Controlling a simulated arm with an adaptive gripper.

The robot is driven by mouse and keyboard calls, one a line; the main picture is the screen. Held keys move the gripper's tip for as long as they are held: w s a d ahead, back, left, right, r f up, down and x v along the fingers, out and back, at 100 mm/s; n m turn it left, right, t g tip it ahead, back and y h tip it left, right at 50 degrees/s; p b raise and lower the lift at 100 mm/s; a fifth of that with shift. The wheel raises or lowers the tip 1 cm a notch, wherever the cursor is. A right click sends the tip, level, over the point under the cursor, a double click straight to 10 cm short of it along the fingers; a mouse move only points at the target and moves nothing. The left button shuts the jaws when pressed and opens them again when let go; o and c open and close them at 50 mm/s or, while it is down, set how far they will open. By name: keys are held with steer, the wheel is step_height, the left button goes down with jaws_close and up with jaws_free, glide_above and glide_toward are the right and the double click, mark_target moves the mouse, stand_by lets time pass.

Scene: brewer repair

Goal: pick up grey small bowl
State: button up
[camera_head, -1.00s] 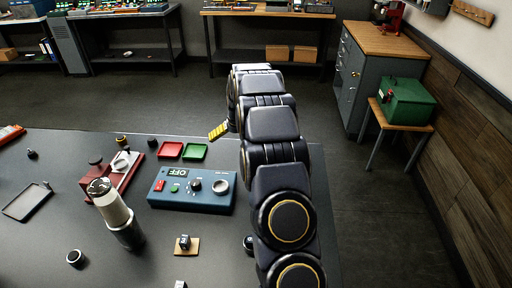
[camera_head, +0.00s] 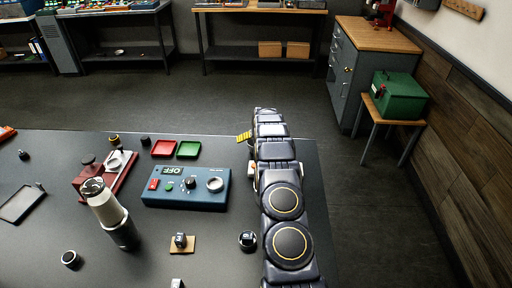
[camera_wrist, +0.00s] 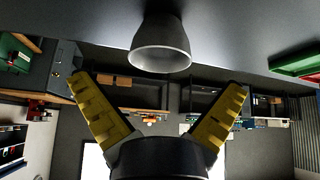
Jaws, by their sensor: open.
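The grey small bowl (camera_wrist: 162,46) shows at the top middle of the wrist view. It rests on the dark table, which appears upside down there, with its wide rim away from the table surface. My gripper (camera_wrist: 158,88) is open and empty, its two yellow fingers spread on either side below the bowl's rim in the picture. The bowl appears ahead of the fingers and apart from them. In the head view my gripper (camera_head: 244,136) shows only as a yellow finger near the table's far edge; I cannot make out the bowl there, and my arm covers that area.
Left of my arm are a blue control box (camera_head: 186,187), a green tray (camera_head: 188,149) and a red tray (camera_head: 163,148). A dark knob-like part (camera_head: 248,240) sits close beside my arm. The table's right edge lies just right of the arm.

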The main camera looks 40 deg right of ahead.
steer(key=shift+x, duration=2.15)
steer(key=c, duration=1.1)
